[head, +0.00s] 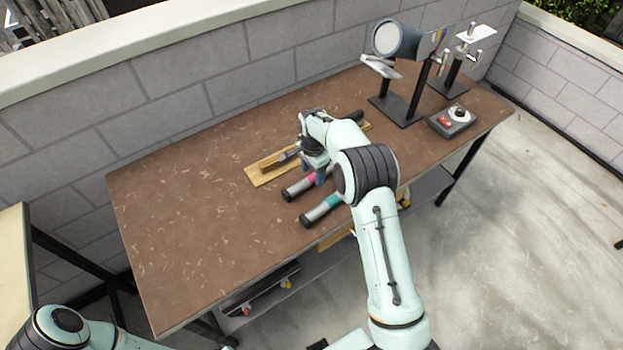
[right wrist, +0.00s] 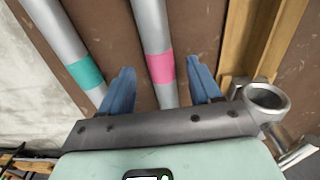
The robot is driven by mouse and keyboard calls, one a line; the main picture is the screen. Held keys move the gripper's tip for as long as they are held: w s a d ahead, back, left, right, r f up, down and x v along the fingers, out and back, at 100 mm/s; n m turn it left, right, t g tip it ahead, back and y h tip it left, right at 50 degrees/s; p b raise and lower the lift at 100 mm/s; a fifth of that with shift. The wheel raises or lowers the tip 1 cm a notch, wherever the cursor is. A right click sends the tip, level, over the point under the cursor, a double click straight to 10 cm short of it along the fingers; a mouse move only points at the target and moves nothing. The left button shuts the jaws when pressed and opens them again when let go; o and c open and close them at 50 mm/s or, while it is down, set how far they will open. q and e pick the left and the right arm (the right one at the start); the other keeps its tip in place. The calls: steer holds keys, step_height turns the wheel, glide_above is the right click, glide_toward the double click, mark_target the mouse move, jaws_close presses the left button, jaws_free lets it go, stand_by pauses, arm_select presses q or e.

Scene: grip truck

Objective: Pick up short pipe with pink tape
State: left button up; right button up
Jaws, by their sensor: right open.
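The pipe with pink tape (head: 297,190) lies on the brown workbench (head: 190,230), partly hidden by my right arm in the head view. In the right wrist view its pink band (right wrist: 161,68) sits between the two blue fingers of my right gripper (right wrist: 160,85). The gripper is open, with a gap to the pipe on both sides. In the head view the right gripper (head: 322,168) is over the pipe. A pipe with teal tape (head: 320,210) lies beside it, nearer the front edge. My left gripper is not in view; only part of the left arm shows at bottom left.
A wooden board (head: 262,178) with a metal tool lies just behind the pipes. A lamp-like fixture (head: 395,42), a second stand (head: 455,75) and a control box (head: 452,119) stand at the bench's right end. The left half of the bench is clear.

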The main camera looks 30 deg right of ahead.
step_height(320, 180, down, 2)
steer(key=shift+w+f, duration=0.1)
jaws_close()
steer(key=shift+r, duration=0.2)
